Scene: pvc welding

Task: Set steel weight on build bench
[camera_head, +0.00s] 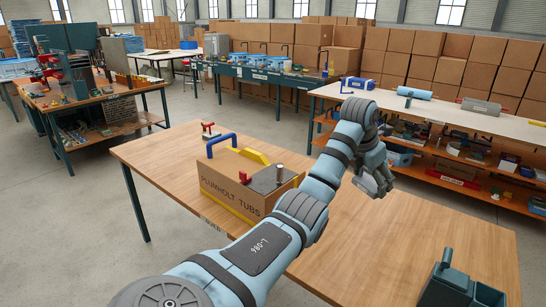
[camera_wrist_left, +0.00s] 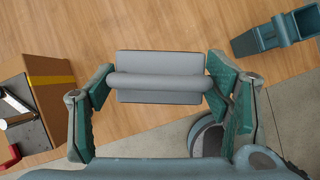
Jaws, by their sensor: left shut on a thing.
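My left gripper (camera_head: 373,180) is above the wooden bench (camera_head: 440,225) in the head view, to the right of a cardboard box. In the left wrist view, the left gripper (camera_wrist_left: 158,84) is shut on the grey steel weight (camera_wrist_left: 158,63), a block with a round bar across it. The fingers are at the two ends of the bar. Bare bench wood (camera_wrist_left: 130,25) shows beyond the weight. In the head view the weight is hidden or cannot be told from the gripper. My right gripper is not in view.
A teal holder (camera_head: 455,288) is at the front right.

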